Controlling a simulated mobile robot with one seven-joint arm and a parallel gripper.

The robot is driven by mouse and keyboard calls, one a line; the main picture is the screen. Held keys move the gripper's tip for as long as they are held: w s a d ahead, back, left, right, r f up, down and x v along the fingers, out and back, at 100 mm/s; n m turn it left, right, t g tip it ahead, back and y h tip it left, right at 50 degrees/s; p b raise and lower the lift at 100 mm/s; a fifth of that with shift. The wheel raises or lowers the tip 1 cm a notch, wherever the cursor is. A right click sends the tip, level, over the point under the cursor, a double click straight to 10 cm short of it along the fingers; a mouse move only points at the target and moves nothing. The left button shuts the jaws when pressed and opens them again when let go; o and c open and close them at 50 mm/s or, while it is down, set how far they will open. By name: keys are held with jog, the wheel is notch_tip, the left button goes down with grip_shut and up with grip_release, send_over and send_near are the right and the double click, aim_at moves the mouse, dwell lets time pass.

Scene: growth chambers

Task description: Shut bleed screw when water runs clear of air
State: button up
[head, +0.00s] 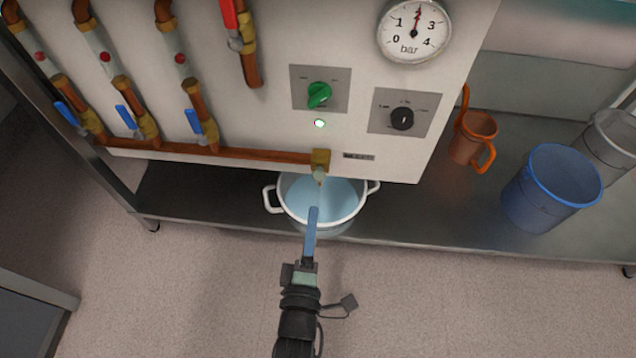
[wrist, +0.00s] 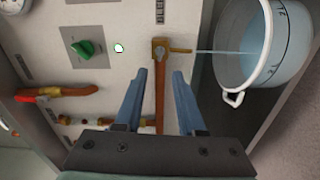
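The brass bleed fitting (head: 320,160) sits at the right end of the horizontal copper pipe; it also shows in the wrist view (wrist: 159,46). A small grey screw (wrist: 162,54) is on its face. A thin water stream (wrist: 222,51) runs from its spout into a white two-handled pot (head: 270,200) holding pale blue water. I cannot make out air bubbles in the stream. My gripper (wrist: 157,80) has its two blue fingers apart with nothing between them. They point toward the fitting, short of it. In the head view the gripper (head: 313,210) overlaps the pot.
The panel carries a green knob (head: 319,94), black knob (head: 402,118), lit lamp (head: 319,123) and a bar gauge (head: 414,31) with its needle near 2. Blue-handled valves (head: 128,119) are at left. A copper-coloured jug (head: 474,138) and blue bucket (head: 552,188) stand right on the shelf.

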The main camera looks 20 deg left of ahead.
aim_at(318, 181)
jog(key=b+x, duration=0.3)
jog(key=x, duration=0.6)
jog(key=shift+w+a, duration=0.1)
jog(key=shift+w, duration=0.3)
grip_shut()
